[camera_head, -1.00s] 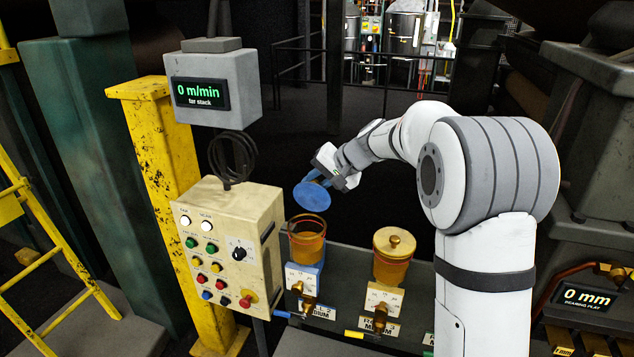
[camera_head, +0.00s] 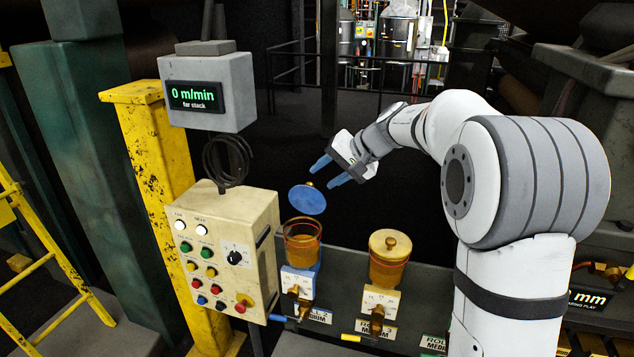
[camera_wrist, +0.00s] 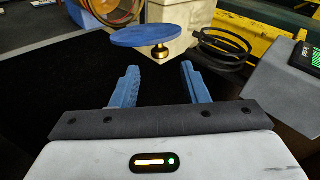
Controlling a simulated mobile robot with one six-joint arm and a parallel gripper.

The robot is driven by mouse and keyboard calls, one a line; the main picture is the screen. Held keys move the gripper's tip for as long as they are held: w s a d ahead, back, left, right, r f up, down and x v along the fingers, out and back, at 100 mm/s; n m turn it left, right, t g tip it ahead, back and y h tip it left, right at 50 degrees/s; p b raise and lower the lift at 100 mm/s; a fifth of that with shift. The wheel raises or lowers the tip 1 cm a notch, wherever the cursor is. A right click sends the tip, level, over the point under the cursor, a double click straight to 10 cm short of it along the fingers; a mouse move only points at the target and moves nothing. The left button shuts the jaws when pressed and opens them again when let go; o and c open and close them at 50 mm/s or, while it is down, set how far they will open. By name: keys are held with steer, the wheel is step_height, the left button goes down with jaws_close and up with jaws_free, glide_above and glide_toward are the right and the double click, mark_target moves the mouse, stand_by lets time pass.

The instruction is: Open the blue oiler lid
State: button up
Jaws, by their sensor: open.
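The blue oiler lid (camera_head: 307,199) stands tilted up above the left oiler's amber cup (camera_head: 302,242), whose mouth is uncovered. The lid has a small brass knob. In the wrist view the lid (camera_wrist: 158,36) is just beyond the fingertips, with its knob (camera_wrist: 159,53) toward the gap between them. My gripper (camera_head: 322,174) is open and empty, up and to the right of the lid, with its blue fingers pointing toward it. The gripper also shows in the wrist view (camera_wrist: 160,70), its two fingers apart and clear of the knob.
A second oiler (camera_head: 389,255) with an amber lid stands to the right, its lid shut. A cream control box (camera_head: 225,250) with buttons stands close on the left. A grey display (camera_head: 205,92) and coiled black cable (camera_head: 226,160) hang above it. A yellow post (camera_head: 165,170) stands behind.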

steer(key=shift+s+d+r, duration=0.15)
steer(key=shift+d+r, duration=0.15)
steer(key=shift+c, duration=0.4)
